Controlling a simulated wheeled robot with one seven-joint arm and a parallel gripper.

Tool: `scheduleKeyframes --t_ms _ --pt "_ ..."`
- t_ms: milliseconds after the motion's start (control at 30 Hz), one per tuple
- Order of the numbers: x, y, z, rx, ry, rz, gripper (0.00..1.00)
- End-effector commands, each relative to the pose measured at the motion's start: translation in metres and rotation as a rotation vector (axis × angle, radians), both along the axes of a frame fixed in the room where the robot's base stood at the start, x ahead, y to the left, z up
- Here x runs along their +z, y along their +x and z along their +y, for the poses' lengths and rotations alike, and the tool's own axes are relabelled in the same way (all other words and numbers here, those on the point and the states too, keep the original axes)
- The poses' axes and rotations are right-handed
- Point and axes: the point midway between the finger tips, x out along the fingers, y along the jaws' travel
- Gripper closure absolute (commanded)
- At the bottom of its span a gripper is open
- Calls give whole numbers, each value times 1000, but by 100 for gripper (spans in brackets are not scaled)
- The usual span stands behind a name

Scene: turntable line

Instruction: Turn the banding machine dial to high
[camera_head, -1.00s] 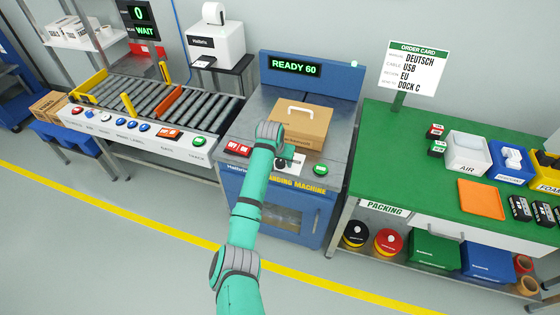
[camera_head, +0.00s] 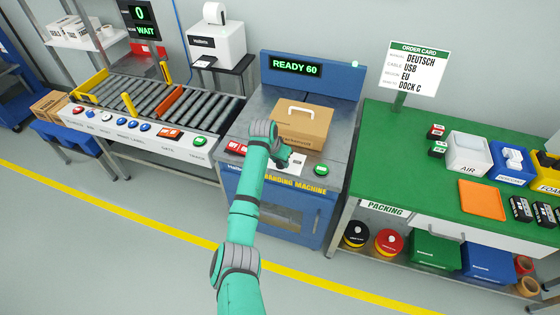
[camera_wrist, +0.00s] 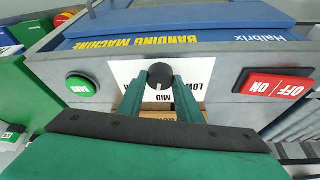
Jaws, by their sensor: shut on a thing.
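The banding machine (camera_head: 292,215) is a blue and grey unit with a lit "READY 60" display (camera_head: 295,66). Its black dial (camera_wrist: 159,76) sits on a white label plate (camera_wrist: 122,72), seen upside down in the wrist view. "LOW" and "MID" are partly readable on the plate; the "high" marking is hidden behind a finger. My gripper (camera_wrist: 160,84) is shut on the dial, one teal finger on each side. In the head view my gripper (camera_head: 284,157) is at the machine's front panel and hides the dial. I cannot tell where the dial points.
A green button (camera_wrist: 81,85) and a red OFF/ON switch (camera_wrist: 273,84) flank the dial. A cardboard box (camera_head: 302,124) with a white handle sits on the machine top. A roller conveyor (camera_head: 160,100) stands to the left, a green packing table (camera_head: 400,150) to the right.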

Motion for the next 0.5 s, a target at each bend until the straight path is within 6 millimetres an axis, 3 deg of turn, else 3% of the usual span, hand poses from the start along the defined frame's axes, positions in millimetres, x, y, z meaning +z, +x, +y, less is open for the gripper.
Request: scheduleKeyframes --t_ms 500 --pt "1 3 2 -413 0 -2 90"
